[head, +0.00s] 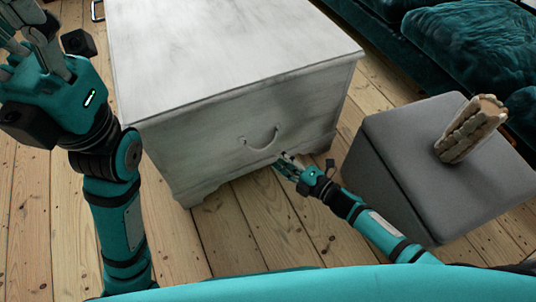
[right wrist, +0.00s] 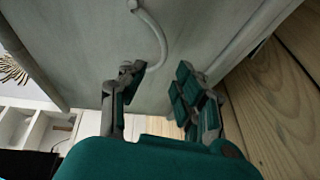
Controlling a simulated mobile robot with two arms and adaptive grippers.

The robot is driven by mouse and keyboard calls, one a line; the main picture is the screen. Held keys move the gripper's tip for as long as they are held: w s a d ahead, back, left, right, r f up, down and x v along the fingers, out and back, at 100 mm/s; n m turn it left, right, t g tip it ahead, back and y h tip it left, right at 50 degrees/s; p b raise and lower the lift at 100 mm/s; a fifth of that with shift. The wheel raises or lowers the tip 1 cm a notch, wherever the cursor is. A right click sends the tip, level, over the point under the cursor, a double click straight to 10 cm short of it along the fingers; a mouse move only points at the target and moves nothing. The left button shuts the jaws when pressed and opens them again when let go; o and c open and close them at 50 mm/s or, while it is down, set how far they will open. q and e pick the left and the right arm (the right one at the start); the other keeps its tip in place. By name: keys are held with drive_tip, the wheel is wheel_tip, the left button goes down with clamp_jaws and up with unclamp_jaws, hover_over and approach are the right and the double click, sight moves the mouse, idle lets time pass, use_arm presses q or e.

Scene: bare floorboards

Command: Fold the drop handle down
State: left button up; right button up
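The drop handle (head: 262,143) is a thin, pale curved bail on the front face of the whitewashed wooden chest (head: 225,60). Its bow curves toward the floor in the head view; I cannot tell how far it stands off the face. My right gripper (head: 283,160) is just below and right of the handle, near the chest face. In the right wrist view its fingers (right wrist: 160,77) are apart with nothing between them. My left gripper (head: 38,38) is raised at upper left, its fingertips unclear.
A grey upholstered ottoman (head: 415,150) stands right of the chest, close to my right arm, with a pale bundle-like object (head: 470,128) on it. A teal sofa (head: 455,45) is behind. Bare floorboards (head: 265,225) lie before the chest.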

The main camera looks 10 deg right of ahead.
drive_tip(key=b+x, duration=0.1)
drive_tip(key=x, duration=0.4)
drive_tip(key=shift+w+a+b, duration=0.25)
drive_tip(key=shift+b, duration=0.15)
clamp_jaws()
